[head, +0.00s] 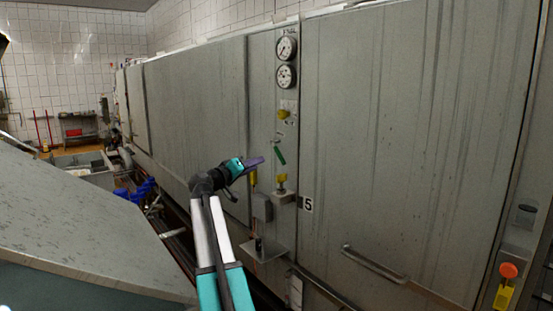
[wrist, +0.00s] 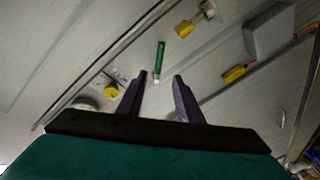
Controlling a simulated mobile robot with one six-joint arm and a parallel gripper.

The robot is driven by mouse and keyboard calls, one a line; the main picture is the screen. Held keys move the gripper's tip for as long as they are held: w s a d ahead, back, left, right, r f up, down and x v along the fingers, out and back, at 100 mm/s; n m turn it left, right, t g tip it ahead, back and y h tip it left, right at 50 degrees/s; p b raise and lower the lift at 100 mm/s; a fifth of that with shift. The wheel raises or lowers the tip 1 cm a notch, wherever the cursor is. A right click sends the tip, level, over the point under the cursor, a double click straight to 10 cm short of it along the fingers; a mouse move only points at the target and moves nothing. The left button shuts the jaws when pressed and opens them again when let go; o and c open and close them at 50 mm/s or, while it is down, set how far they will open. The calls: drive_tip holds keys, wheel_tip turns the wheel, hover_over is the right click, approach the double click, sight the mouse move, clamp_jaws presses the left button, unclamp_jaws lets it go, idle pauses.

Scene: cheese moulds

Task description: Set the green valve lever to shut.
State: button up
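The green valve lever (head: 280,155) is on the grey panel strip below the two gauges. It slants from upper left to lower right in the head view. In the wrist view the green lever (wrist: 160,56) lies ahead of the fingertips, near the middle line between them, with a pale tip at its near end. My gripper (head: 255,163) is to the left of the lever in the head view, with its fingers pointing towards the panel. In the wrist view my gripper (wrist: 161,76) is open, with nothing between its fingers. It appears apart from the lever.
Yellow-handled valves (head: 284,114) (head: 281,180) sit above and below the lever. A grey box (head: 262,207) and a small shelf (head: 265,249) stick out lower down. Two gauges (head: 286,62) are above. A bar handle (head: 374,264) is on the right door. A sloping metal surface (head: 75,225) fills the left.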

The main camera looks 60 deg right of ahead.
sight(279, 157)
drive_tip(key=shift+d, duration=0.1)
drive_tip(key=d+p, duration=0.3)
drive_tip(key=d, duration=1)
drive_tip(key=shift+s+d+p, duration=0.3)
drive_tip(key=shift+d+p, duration=0.1)
clamp_jaws()
drive_tip(key=shift+s+a+f, duration=0.1)
drive_tip(key=shift+s+a, duration=0.2)
drive_tip(key=shift+a, duration=0.1)
drive_tip(key=shift+w+d, duration=0.25)
drive_tip(key=shift+d, duration=0.05)
